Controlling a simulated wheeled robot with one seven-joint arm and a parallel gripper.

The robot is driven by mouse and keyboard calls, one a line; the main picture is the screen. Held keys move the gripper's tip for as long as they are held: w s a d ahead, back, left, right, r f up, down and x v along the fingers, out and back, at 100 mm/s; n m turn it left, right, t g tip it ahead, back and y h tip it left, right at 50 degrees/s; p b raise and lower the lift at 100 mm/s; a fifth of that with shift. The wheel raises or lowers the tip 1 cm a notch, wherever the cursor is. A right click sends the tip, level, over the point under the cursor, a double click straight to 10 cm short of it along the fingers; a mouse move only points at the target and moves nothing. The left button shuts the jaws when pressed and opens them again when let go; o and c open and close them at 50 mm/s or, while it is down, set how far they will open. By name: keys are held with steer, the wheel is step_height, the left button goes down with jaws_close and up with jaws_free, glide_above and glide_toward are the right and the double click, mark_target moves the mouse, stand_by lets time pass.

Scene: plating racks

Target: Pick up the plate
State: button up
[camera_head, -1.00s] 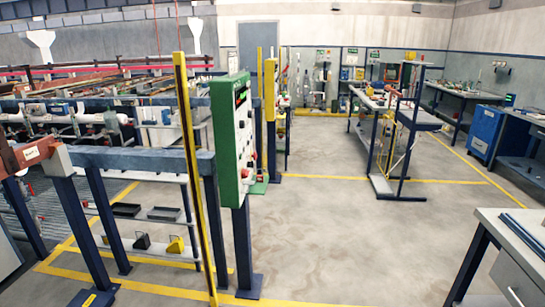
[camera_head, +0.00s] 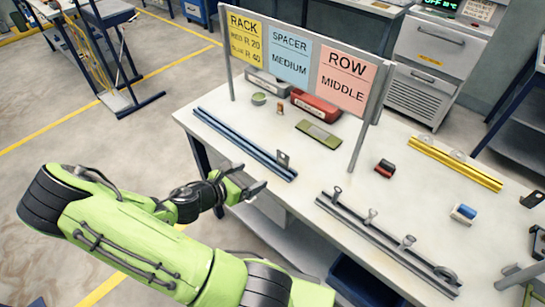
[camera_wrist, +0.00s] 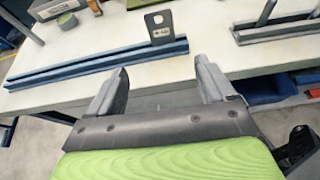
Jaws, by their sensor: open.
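A small dark grey plate (camera_head: 283,159) with a hole near its top stands upright at the near end of a blue rail (camera_head: 240,142) on the white table. In the wrist view the plate (camera_wrist: 159,27) stands at the right part of the blue rail (camera_wrist: 95,62), straight beyond the fingers. My gripper (camera_head: 250,178) is open and empty, at the table's left edge, short of the rail and apart from the plate. Its two grey fingers also show in the wrist view (camera_wrist: 160,72). The plate's lower edge is hidden in the rail.
A sign board (camera_head: 300,60) on posts reads rack, spacer medium and row middle. A dark rail with several pegs (camera_head: 385,240) lies to the right, a yellow rail (camera_head: 455,163) farther back. A red block (camera_head: 315,104) and green piece (camera_head: 318,134) lie behind the plate.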

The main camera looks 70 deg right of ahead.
mark_target(282, 161)
steer(key=x, duration=0.5)
steer(key=b+x, duration=0.1)
steer(key=x, duration=0.9)
steer(key=shift+s+d+r, duration=0.15)
steer(key=shift+s+d, duration=0.15)
steer(key=shift+d, duration=0.1)
steer(key=shift+a+h, duration=0.1)
steer(key=shift+h, duration=0.2)
steer(key=shift+c, duration=0.8)
steer(key=c, duration=1)
